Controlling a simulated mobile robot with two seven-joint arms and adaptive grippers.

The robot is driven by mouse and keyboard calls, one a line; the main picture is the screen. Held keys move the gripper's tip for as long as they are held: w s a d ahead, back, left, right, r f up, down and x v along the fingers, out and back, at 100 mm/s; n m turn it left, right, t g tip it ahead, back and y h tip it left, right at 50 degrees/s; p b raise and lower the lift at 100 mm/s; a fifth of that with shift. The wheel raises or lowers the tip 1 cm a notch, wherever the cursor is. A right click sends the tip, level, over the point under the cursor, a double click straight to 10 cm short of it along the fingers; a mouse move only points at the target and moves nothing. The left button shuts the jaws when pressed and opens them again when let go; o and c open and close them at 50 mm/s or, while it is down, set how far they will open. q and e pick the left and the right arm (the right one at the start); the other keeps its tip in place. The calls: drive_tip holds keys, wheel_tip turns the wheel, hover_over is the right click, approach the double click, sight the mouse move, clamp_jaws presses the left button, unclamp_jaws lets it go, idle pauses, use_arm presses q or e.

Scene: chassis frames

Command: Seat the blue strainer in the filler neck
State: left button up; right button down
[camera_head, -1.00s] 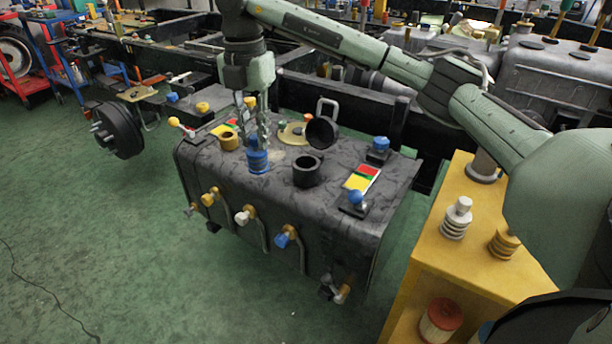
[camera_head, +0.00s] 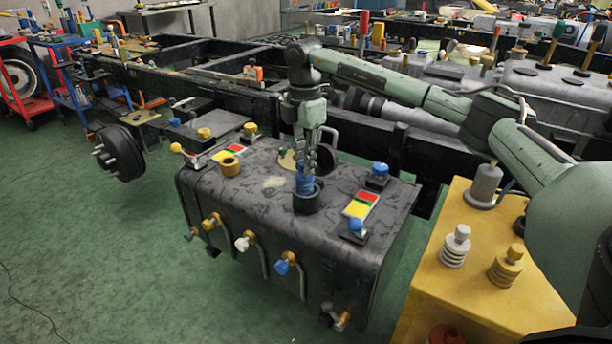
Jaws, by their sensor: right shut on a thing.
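The blue strainer (camera_head: 305,184) is upright in the jaws of my right gripper (camera_head: 306,170). It is over the black filler neck (camera_head: 306,204) on top of the dark tank (camera_head: 255,205). Its lower end appears to be at or inside the neck's mouth; how deep it sits I cannot tell. My right gripper is shut on the strainer from above. The open filler cap stands behind the gripper and is partly hidden by it. My left gripper is not in view.
Several valves line the front. A yellow stand (camera_head: 462,285) with spring parts is at right.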

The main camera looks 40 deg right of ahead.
drive_tip(key=shift+d+f, duration=0.25)
drive_tip(key=shift+f, duration=0.05)
wheel_tip(320, 180, down, 3)
drive_tip(key=shift+f, duration=0.55)
drive_tip(key=c, duration=1.4)
unclamp_jaws()
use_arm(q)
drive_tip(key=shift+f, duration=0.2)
